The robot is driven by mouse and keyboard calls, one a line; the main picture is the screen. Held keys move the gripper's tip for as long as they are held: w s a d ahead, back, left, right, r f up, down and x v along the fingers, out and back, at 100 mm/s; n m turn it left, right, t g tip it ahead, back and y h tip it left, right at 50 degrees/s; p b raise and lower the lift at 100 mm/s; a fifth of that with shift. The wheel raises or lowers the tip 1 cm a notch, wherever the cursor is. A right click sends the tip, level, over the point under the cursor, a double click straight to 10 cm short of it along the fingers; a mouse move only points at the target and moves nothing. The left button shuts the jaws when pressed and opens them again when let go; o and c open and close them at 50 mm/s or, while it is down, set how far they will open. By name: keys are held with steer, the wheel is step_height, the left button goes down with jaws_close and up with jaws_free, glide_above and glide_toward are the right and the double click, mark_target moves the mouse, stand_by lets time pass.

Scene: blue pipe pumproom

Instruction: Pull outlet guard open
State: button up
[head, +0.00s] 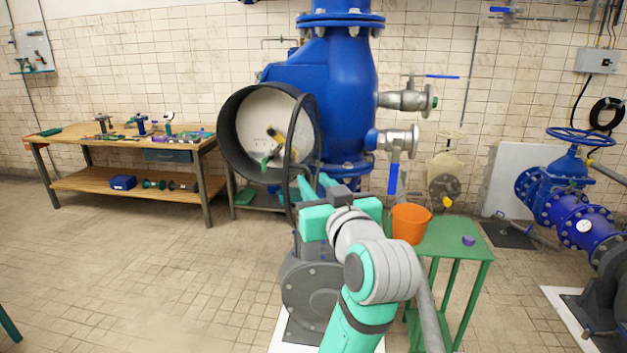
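The outlet (231,145) is a wide round black-rimmed opening with a pale inside, in front of the large blue pipe body. A thin dark hoop (287,168), which looks like the outlet guard, stands at its right side, swung at an angle to the opening. My gripper (316,184) is at the hoop's lower right, its two teal fingers pointing away from me toward the blue pipe. The fingers overlap the hoop's edge in the picture. Whether they hold it cannot be made out. A yellow and green handle-like part (275,149) shows at the opening, partly behind the hoop.
A green table (455,238) with an orange bucket (410,223) and a small purple object (468,241) stands close to the right of my arm. A wooden workbench (90,141) with tools is at the left wall.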

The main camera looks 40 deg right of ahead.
steer(key=v, duration=0.8)
steer(key=shift+s, duration=0.2)
steer(key=w+a+f, duration=0.2)
steer(key=a+f, duration=0.1)
steer(key=f, duration=0.6)
steer(key=w+a+f+g, duration=0.1)
steer(key=a+f, duration=0.1)
steer(key=f, duration=0.6)
steer(key=w+a+f, duration=0.2)
steer(key=a+f, duration=0.1)
steer(key=f, duration=0.6)
steer(key=s+a+f+y, duration=0.1)
steer(key=s+a+f, duration=0.35)
steer(key=f, duration=0.25)
steer(key=s+a+f, duration=0.3)
steer(key=a+f, duration=0.2)
steer(key=f, duration=0.3)
steer(key=s+a+f+n+y, duration=0.1)
steer(key=s+a+f, duration=0.1)
steer(key=s+a, duration=0.3)
steer(key=s+a+f+n+y, duration=0.1)
steer(key=s+a, duration=0.4)
steer(key=s, duration=0.7)
steer(key=s+a+f+n+y, duration=0.1)
steer(key=s+a+f, duration=0.3)
steer(key=s, duration=0.4)
steer(key=shift+s+a+g+y, duration=0.25)
steer(key=shift+a+g+y, duration=0.15)
steer(key=shift+y, duration=0.2)
